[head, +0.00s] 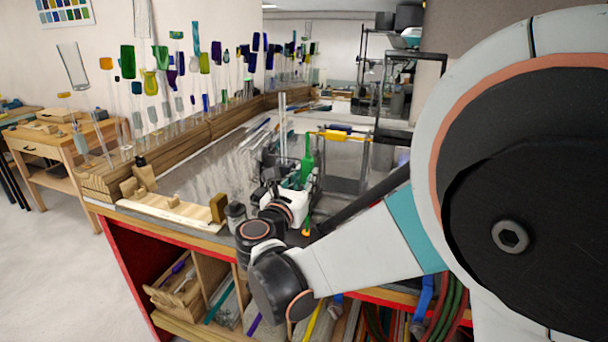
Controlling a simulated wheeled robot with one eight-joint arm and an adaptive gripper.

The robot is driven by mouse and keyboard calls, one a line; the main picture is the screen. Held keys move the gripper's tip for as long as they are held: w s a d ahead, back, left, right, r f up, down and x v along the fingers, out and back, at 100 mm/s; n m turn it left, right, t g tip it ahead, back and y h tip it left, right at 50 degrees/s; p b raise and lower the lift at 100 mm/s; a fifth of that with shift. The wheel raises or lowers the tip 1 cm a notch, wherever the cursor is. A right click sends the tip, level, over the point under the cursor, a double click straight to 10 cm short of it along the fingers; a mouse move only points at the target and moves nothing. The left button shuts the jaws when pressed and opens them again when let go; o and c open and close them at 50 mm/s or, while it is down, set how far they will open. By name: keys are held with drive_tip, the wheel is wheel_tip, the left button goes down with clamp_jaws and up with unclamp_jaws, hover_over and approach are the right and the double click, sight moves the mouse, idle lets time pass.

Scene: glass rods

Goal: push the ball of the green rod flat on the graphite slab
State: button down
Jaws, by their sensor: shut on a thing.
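My arm reaches in from the right in the head view and folds back over the bench. My gripper (301,183) is small and partly hidden behind my own wrist parts. It is shut on the green rod (307,161), which stands about upright. The rod's upper part is green and wider. Its lower end shows below my wrist as a small glowing orange ball (306,232). Whether the ball touches anything is hard to tell. I cannot make out the graphite slab; the bench around the ball is mostly hidden by my arm.
A wooden rack (165,206) lies along the bench's front left. A dark jar (235,215) stands close left of my wrist. A yellow rod (337,136) lies raised behind. Colored glass pieces stand along the wooden ledge (215,125). The grey bench top (200,172) has free room at left.

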drive_tip(key=shift+f, duration=0.25)
wheel_tip(320, 180, up, 12)
drive_tip(key=p, duration=0.8)
drive_tip(key=shift+d, duration=0.1)
